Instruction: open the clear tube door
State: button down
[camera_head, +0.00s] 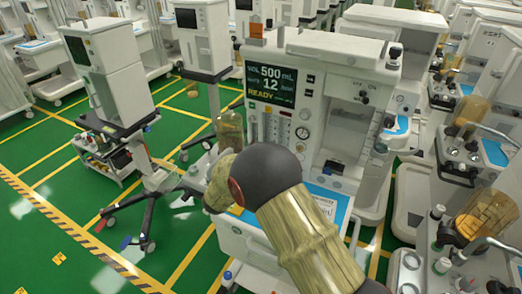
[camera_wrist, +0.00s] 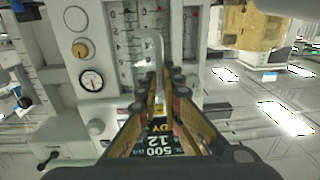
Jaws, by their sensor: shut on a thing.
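The clear tube door covers the flow tubes (camera_head: 268,122) on the front of the anaesthesia machine, below its screen. In the wrist view, which shows the machine upside down, the tubes and their scales (camera_wrist: 125,42) stand behind a pale, see-through curved bar (camera_wrist: 157,45), which looks like the door's edge or handle. My gripper (camera_wrist: 158,88) is shut on this bar, its fingers either side of it. How far the door stands from the panel is hard to tell. In the head view my arm hides the gripper.
The machine's screen (camera_head: 272,84) reads READY. A round gauge (camera_wrist: 91,80) and knobs sit beside the tubes. A blue-topped work surface (camera_head: 325,200) lies below. Other carts (camera_head: 110,75) crowd both sides; green floor (camera_head: 60,225) is open at the left.

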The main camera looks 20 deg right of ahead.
jog(key=w+a+m+g+h+p, duration=0.2)
jog(key=w+a+m+g+h, duration=0.1)
jog(key=w+a, duration=0.2)
jog(key=shift+w+a+r+g+p, duration=0.2)
jog(key=shift+w+r+g+p, duration=0.15)
jog(key=shift+w, duration=0.6)
jog(key=c, duration=2)
grip_release()
jog(key=shift+f, duration=0.1)
jog(key=shift+s, duration=0.1)
jog(key=v, duration=1.2)
jog(key=shift+f, duration=0.15)
